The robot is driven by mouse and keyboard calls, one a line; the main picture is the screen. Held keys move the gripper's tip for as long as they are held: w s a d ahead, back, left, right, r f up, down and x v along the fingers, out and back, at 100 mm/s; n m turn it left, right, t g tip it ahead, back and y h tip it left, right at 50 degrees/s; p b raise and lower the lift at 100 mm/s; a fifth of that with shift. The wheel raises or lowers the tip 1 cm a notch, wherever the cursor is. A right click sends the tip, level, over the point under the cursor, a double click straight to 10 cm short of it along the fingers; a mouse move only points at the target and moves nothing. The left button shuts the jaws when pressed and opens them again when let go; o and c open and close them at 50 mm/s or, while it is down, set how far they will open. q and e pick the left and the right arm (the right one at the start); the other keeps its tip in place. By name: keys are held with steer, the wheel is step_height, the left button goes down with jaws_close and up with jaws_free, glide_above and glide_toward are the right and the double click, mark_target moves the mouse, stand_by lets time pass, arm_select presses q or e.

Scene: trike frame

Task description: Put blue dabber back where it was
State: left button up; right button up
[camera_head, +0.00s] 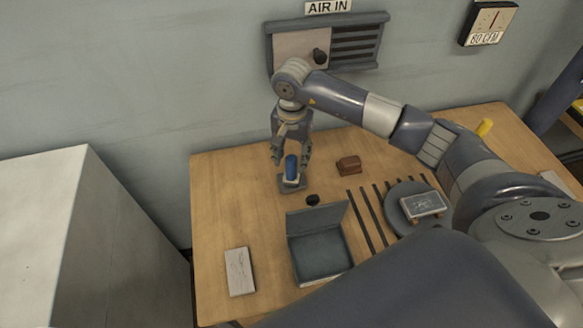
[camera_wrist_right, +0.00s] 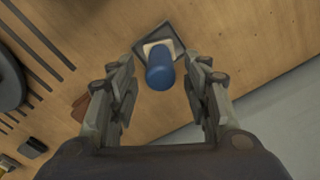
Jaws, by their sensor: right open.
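The blue dabber (camera_head: 291,167) stands on a small dark square holder (camera_head: 287,186) with a pale pad, toward the back left of the wooden table. In the right wrist view the blue dabber (camera_wrist_right: 162,70) lies between the two fingers, with the dark holder (camera_wrist_right: 176,36) and its pale pad beyond. My right gripper (camera_head: 290,160) points down around the dabber and is open. In the right wrist view the right gripper's fingers (camera_wrist_right: 163,75) are spread, with a gap on each side of the dabber. My left gripper is not in view.
A brown block (camera_head: 348,165) sits right of the dabber, and a small black knob (camera_head: 312,200) is in front. An open dark box (camera_head: 320,258), a white card (camera_head: 240,271) and a round plate (camera_head: 402,190) occupy the front.

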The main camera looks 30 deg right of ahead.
step_height(320, 180, up, 6)
steer(key=shift+f+b, duration=0.1)
steer(key=shift+b, duration=0.65)
steer(key=shift+r, duration=0.6)
